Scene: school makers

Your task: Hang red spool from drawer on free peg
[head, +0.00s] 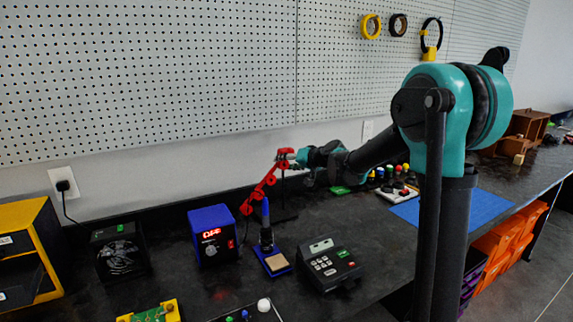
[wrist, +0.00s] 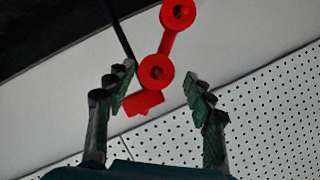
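My gripper (head: 295,157) is over the back of the bench, low in front of the pegboard (head: 220,75). In the wrist view my gripper (wrist: 159,82) is open, its two fingers apart. A red jointed arm (head: 262,188) rises from the bench top to my gripper; in the wrist view the red jointed arm (wrist: 165,45) shows round joints, partly between the fingers. I cannot tell if it touches them. On the pegboard hang a yellow ring (head: 365,28), a dark brown ring (head: 392,28) and a large black ring (head: 425,28). No red spool can be made out.
Orange drawers (head: 500,240) and purple drawers (head: 470,278) sit under the bench at right. Near the red arm stand a blue soldering station (head: 211,222), an iron stand (head: 275,262) and a keypad device (head: 330,268). A blue mat (head: 478,208) lies right.

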